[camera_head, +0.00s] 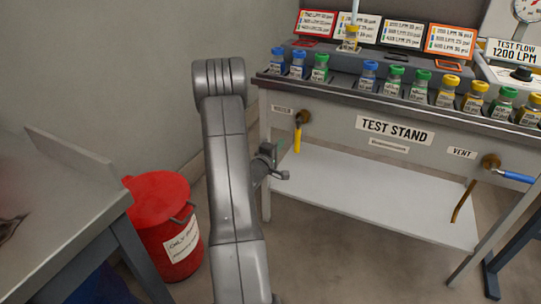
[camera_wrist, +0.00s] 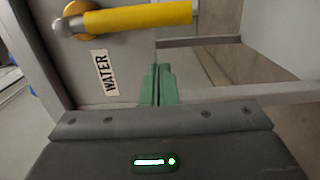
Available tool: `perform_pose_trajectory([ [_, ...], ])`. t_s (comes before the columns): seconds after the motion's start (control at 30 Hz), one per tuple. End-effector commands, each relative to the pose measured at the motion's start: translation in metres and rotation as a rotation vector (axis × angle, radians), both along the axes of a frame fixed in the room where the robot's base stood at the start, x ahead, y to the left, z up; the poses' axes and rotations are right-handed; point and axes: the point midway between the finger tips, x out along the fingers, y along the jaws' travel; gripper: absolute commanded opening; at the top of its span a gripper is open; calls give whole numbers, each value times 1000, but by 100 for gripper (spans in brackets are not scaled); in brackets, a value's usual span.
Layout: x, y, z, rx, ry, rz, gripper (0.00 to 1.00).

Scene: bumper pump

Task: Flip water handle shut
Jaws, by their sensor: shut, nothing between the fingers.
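The yellow water handle (camera_head: 297,140) hangs straight down from its brass valve (camera_head: 303,117) on the front left of the test stand. In the wrist view, which is turned, the handle (camera_wrist: 140,17) lies across the top, beside the WATER label (camera_wrist: 105,72). My gripper (camera_head: 270,149) is to the left of the handle in the head view. Its green fingers (camera_wrist: 159,68) are pressed together with nothing between them. They appear apart from the handle, with a gap between tips and handle in the wrist view.
The test stand (camera_head: 340,120) carries several coloured bottles on its top. A vent valve with a blue handle (camera_head: 517,176) is at its right. A red bucket (camera_head: 165,220) and a grey table (camera_head: 60,200) stand at left. Below the handle is a white shelf (camera_head: 370,195).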

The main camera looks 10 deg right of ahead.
Motion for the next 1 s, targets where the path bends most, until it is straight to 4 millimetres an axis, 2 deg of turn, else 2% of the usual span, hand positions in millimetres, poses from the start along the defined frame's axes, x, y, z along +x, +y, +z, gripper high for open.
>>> perform_pose_trajectory([
  [0.1, -8, -16, -2, 0, 1, -3, 0],
  [0.27, -12, -26, -1, 0, 2, -1, 0],
  [1.0, -16, -31, -1, -47, 34, 0, 0],
])
